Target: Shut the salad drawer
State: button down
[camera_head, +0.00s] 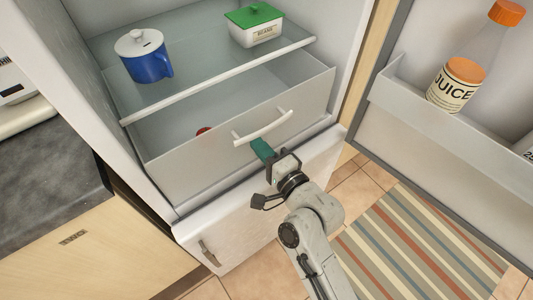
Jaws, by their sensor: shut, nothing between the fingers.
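The salad drawer (200,160) is the pale translucent box below the glass shelf in the open fridge. It is pulled part way out, with a gap between its front and the shelf edge. Its white bar handle (264,128) is on the front panel. A small red thing (204,131) shows inside it, mostly hidden. My gripper (260,148) has teal fingers, shut and empty. Its tips are at the drawer front just below the handle; I cannot tell whether they touch it.
A blue mug with a white lid (147,62) and a green-lidded container (255,28) stand on the glass shelf (200,60). The fridge door is open at right, with a juice bottle (455,85) in its rack. A striped rug (420,245) lies on the floor.

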jog(key=b+x, duration=0.2)
jog(key=x, duration=0.9)
jog(key=shift+w+r, duration=0.1)
jog(key=shift+r, duration=0.1)
jog(key=shift+a, duration=0.1)
